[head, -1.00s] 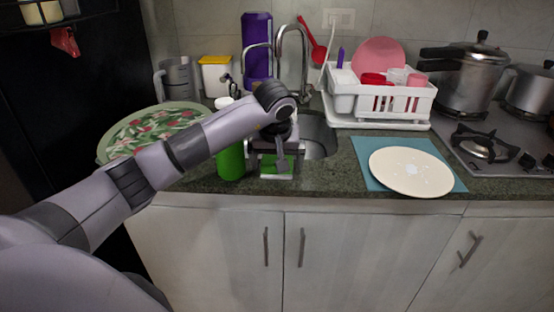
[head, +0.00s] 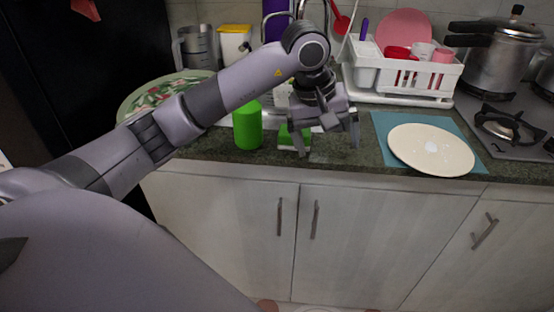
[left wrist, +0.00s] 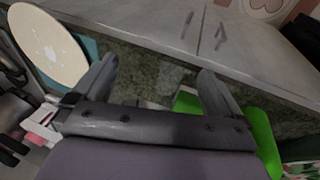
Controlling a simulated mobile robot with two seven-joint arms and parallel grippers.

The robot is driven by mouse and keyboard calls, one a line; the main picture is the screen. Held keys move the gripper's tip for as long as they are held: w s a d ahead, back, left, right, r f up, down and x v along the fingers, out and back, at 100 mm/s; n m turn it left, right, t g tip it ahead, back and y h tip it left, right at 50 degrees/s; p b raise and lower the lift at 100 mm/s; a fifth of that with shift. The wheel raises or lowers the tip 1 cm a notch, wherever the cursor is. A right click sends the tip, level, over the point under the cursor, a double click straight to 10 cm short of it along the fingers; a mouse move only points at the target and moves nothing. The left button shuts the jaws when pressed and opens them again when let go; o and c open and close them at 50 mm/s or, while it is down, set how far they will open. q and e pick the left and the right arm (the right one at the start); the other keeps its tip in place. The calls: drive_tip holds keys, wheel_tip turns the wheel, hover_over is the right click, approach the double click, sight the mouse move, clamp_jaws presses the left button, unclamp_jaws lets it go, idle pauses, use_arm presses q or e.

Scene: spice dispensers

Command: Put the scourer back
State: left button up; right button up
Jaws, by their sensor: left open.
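A small green block, which looks like the scourer (head: 285,136), sits at the front edge of the sink, partly hidden by my gripper. Green beside a finger in the left wrist view (left wrist: 184,101) looks like the same block. My left gripper (head: 328,147) hangs over the counter edge in front of the sink. It is open, fingers spread and pointing down, with nothing between them in the left wrist view (left wrist: 157,70). The block lies left of the fingers' gap in the head view. My right gripper is not in view.
A green bottle (head: 247,127) stands just left of the scourer. A white dish rack (head: 400,78) is behind on the right. A cream plate (head: 430,150) lies on a blue mat (head: 385,125) to the right. A patterned round tray (head: 150,98) is at left.

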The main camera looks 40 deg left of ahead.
use_arm(q)
drive_tip(key=s+d+f+n+t+h, duration=0.1)
drive_tip(key=s+d+n+h, duration=0.4)
drive_tip(key=d+n+h, duration=0.45)
drive_tip(key=s+d+f+n+h, duration=0.1)
drive_tip(key=s+d+n+h, duration=0.3)
drive_tip(key=d+n+h, duration=0.5)
drive_tip(key=a+f+n+t+y, duration=0.5)
drive_tip(key=f+n+t+y, duration=0.2)
drive_tip(key=n, duration=0.9)
drive_tip(key=a+f+n+t+y, duration=0.5)
drive_tip(key=f+n+t+y, duration=0.15)
drive_tip(key=n, duration=0.95)
drive_tip(key=s+a+f+n+g+y, duration=0.2)
drive_tip(key=s+f+n+g, duration=0.1)
drive_tip(key=s+f+n, duration=0.3)
drive_tip(key=s+a+f+n+g+y, duration=0.2)
drive_tip(key=s+f+n, duration=0.4)
drive_tip(key=f, duration=0.3)
drive_tip(key=shift+s+a+f+n+g+y, duration=0.2)
drive_tip(key=shift+a+f+n+g+y, duration=0.2)
drive_tip(key=shift+g, duration=0.65)
